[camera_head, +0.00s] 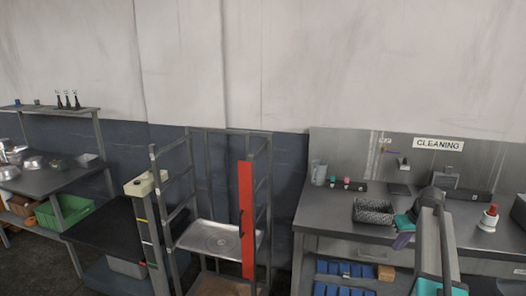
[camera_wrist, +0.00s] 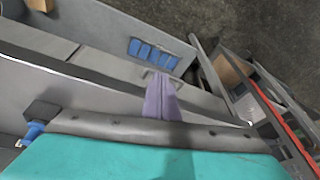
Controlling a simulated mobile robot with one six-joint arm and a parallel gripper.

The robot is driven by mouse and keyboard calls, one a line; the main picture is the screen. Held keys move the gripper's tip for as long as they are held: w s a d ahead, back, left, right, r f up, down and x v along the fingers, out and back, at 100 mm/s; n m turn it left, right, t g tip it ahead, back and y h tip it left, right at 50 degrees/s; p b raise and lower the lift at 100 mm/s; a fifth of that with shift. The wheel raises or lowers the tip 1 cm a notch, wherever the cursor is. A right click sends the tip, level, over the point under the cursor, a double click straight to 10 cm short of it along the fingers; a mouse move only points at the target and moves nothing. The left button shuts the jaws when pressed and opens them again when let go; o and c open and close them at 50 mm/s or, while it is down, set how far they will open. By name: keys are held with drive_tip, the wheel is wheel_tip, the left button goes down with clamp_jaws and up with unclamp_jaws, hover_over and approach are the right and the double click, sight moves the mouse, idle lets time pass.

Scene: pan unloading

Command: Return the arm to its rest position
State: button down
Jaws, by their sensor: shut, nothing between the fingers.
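My gripper (camera_head: 402,241) is at the right in the head view, in front of the front edge of the cleaning bench. It has a teal body and purple fingers pointing down. In the wrist view my gripper (camera_wrist: 161,84) shows its purple fingers together, with nothing between them. My grey and teal arm rises at the lower right of the head view.
The steel bench (camera_head: 330,222) holds a dark speckled basket (camera_head: 373,211) and a white-and-red bottle (camera_head: 488,218). Blue bins (camera_wrist: 154,54) sit below. Left of it stands a rack (camera_head: 247,190) with a metal tray (camera_head: 190,236) and red upright panel.

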drive_tip(key=s+a+f+n+g, duration=0.15)
drive_tip(key=s+a+f, duration=0.35)
drive_tip(key=a+f, duration=0.5)
drive_tip(key=s+a+f+g+y, duration=0.15)
drive_tip(key=s+a+f, duration=0.25)
drive_tip(key=a+f, duration=0.5)
drive_tip(key=s+a+f+n+g, duration=0.15)
drive_tip(key=s+a+f, duration=0.45)
drive_tip(key=f, duration=0.7)
drive_tip(key=s+a+f+m+g, duration=0.1)
drive_tip(key=s+a+f, duration=0.2)
drive_tip(key=s, duration=0.7)
drive_tip(key=s+a+f+m+g+h, duration=0.1)
drive_tip(key=s+f, duration=0.4)
drive_tip(key=s, duration=0.5)
drive_tip(key=s+a+f+g+h, duration=0.1)
drive_tip(key=s+a+f+g, duration=0.2)
drive_tip(key=s, duration=0.8)
drive_tip(key=shift+a+f+m, duration=0.4)
drive_tip(key=shift+a+f, duration=0.65)
drive_tip(key=shift+a, duration=0.35)
